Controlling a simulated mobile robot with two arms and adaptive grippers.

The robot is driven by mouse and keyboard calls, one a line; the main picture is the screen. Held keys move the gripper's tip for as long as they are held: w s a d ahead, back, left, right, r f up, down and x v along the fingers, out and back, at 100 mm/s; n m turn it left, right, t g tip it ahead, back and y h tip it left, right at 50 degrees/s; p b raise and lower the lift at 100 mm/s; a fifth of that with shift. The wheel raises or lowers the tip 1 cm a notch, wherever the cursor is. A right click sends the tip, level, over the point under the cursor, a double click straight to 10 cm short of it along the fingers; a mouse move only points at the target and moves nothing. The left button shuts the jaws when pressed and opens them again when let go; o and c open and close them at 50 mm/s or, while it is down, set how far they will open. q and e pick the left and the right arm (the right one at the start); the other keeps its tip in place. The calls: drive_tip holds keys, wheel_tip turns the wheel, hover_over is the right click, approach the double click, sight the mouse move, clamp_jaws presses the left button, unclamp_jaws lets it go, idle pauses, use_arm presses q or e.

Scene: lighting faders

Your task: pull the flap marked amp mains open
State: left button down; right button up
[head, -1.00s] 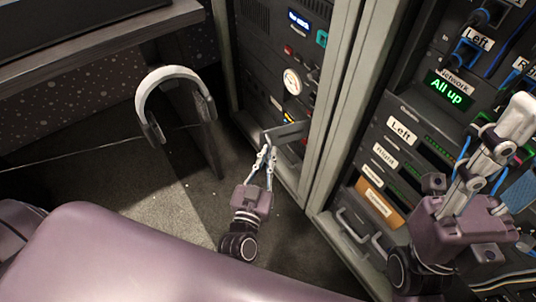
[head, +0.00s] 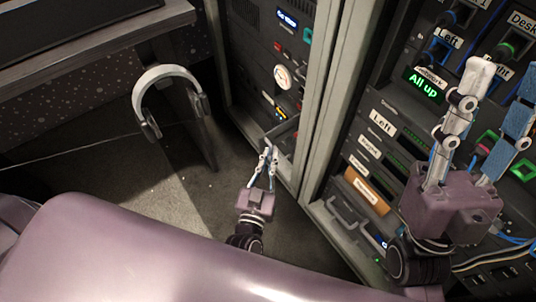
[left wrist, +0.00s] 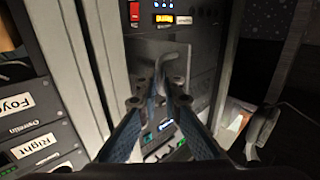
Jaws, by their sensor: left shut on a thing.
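The grey flap (head: 284,134) is low on the left rack and stands out from the rack's face, tilted. It also shows in the left wrist view (left wrist: 152,50), with a bent pale handle. I cannot read a mark on it. My left gripper (head: 269,148) is at the flap's outer edge, its fingers closed together on it; the fingertips also show in the left wrist view (left wrist: 160,98). Green and blue lights show below the flap there. My right gripper (head: 504,72) is raised before the right rack, its fingers apart and empty.
The left rack has a round dial (head: 283,76) and a small blue display (head: 287,19). A grey post (head: 328,100) parts it from the right rack, which has a green "All up" display (head: 424,86). Headphones (head: 168,76) hang by the desk (head: 100,66). Floor left of my left gripper is clear.

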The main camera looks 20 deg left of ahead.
use_arm(q)
drive_tip(key=c, duration=2.1)
unclamp_jaws()
drive_tip(key=shift+w+d, duration=0.2)
drive_tip(key=shift+d, duration=0.05)
drive_tip(key=s, duration=1.2)
drive_tip(key=shift+d, duration=0.3)
drive_tip(key=shift+s+a, duration=0.1)
